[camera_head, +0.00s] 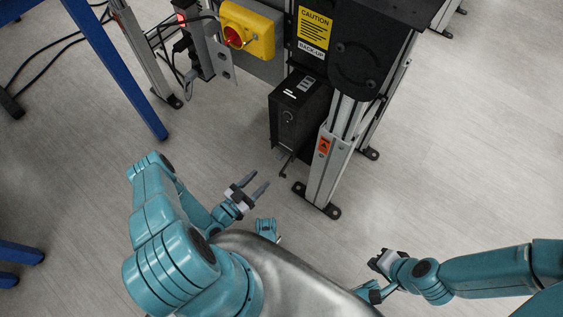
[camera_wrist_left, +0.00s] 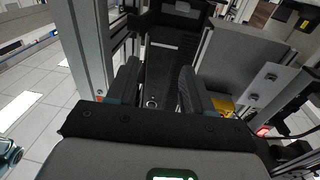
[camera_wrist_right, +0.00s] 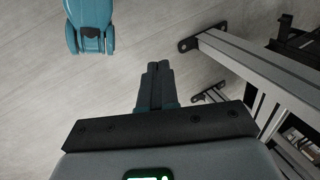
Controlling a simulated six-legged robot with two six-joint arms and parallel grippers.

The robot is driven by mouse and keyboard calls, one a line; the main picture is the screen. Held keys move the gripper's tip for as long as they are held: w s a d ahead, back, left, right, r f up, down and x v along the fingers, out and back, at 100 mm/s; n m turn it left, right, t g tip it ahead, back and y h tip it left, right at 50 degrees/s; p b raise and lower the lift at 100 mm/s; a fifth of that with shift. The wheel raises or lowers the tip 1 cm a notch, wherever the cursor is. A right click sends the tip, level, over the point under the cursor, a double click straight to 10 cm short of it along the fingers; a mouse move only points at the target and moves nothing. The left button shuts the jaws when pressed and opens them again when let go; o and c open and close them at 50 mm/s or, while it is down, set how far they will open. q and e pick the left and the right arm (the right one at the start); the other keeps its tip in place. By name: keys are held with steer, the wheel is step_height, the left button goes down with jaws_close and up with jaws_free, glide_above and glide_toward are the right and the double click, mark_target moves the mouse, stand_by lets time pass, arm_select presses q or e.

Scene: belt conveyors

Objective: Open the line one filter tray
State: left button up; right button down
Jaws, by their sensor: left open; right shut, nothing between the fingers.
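A black box unit (camera_head: 297,108), which looks like the filter tray housing, sits low under the conveyor in the head view. It has small white labels on top and a round lock-like mark on its front. A small dark handle-like piece (camera_head: 285,163) sticks out at its lower front. My left gripper (camera_head: 257,182) is open and empty, in front of and apart from the box. In the left wrist view a dark panel with a small ring (camera_wrist_left: 152,102) shows between the open fingers (camera_wrist_left: 159,80). My right gripper (camera_head: 376,262) is shut and empty, low at the right; its closed fingers show in its wrist view (camera_wrist_right: 157,66).
A grey conveyor leg (camera_head: 331,165) with an orange label stands right of the box. A yellow switch box with a red knob (camera_head: 234,36) and a caution sign (camera_head: 314,28) are above. A blue frame leg (camera_head: 118,70) stands left. The floor around is clear.

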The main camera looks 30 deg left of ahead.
arm_select(q)
steer(key=s+a+f+n+y+b, duration=0.1)
steer(key=s+f+y+b, duration=0.15)
steer(key=f, duration=0.25)
steer(key=w+b, duration=0.4)
steer(key=w, duration=1.1)
steer(key=shift+w+d+n+b, duration=0.2)
steer(key=shift+d+n+b, duration=0.1)
steer(key=shift+b, duration=0.05)
arm_select(e)
steer(key=w+d+f+t, duration=0.1)
steer(key=w+f, duration=0.2)
steer(key=f, duration=0.5)
steer(key=shift+w+f, duration=0.15)
steer(key=shift+w, duration=0.1)
arm_select(q)
steer(key=shift+h, duration=0.25)
jaws_close()
